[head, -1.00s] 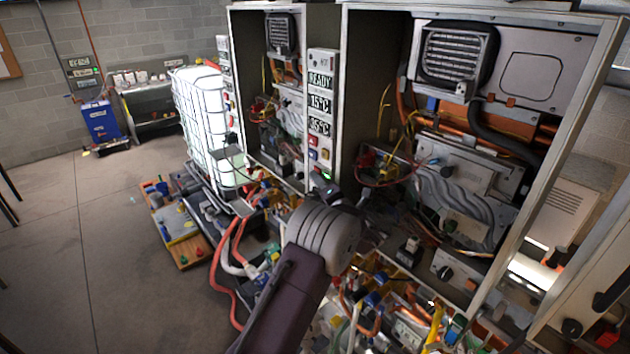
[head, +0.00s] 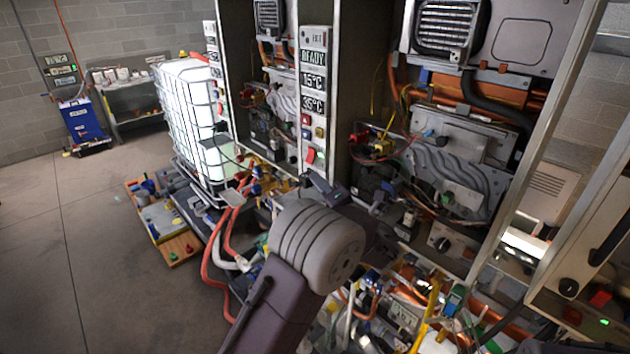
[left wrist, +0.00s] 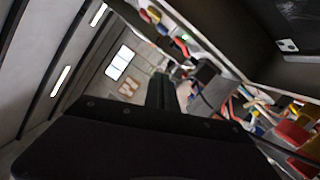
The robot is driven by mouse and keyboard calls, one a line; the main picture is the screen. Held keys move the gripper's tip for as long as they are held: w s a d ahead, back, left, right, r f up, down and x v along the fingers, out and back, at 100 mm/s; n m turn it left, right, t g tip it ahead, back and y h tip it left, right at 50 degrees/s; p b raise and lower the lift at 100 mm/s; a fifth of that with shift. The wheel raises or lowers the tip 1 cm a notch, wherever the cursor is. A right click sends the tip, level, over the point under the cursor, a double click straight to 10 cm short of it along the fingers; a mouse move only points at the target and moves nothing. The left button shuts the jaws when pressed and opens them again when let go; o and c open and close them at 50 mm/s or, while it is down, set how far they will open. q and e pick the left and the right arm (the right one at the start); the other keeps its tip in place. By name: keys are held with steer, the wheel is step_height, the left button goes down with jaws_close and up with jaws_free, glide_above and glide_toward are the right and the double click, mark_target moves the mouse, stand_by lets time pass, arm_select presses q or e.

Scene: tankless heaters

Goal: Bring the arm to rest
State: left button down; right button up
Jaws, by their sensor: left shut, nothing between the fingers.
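My left arm reaches in from the bottom of the head view, its large grey joint in front of the heater cabinets. My left gripper (head: 326,189) shows only partly beyond that joint, small and dark, near the lower front of the cabinets. In the left wrist view the gripper's dark fingers (left wrist: 162,92) are together, with nothing seen between them. My right gripper is not in view.
The open heater cabinet (head: 472,150) stands close on the right, with a display panel (head: 313,85) beside it. Hoses and loose parts crowd the floor below. A caged white tank (head: 188,110) stands left of the cabinets.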

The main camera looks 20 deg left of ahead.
arm_select(q)
steer(key=s+a+f+n+g+b, duration=0.5)
steer(key=s+a+f+b, duration=0.15)
steer(key=s+a, duration=0.25)
steer(key=s+f+n+g+h+b, duration=0.4)
steer(key=s+f+n+g+h, duration=0.45)
steer(key=s+f, duration=0.7)
steer(key=s+d+f+n+t+h, duration=0.2)
steer(key=s+d+f+n+h, duration=0.3)
steer(key=d+f+n, duration=0.65)
steer(key=w+d+n+t+h, duration=0.1)
steer(key=d+n, duration=0.5)
steer(key=n, duration=0.7)
steer(key=shift+w+n+t+h, duration=0.35)
steer(key=shift+w+h, duration=0.4)
steer(key=shift+w, duration=0.2)
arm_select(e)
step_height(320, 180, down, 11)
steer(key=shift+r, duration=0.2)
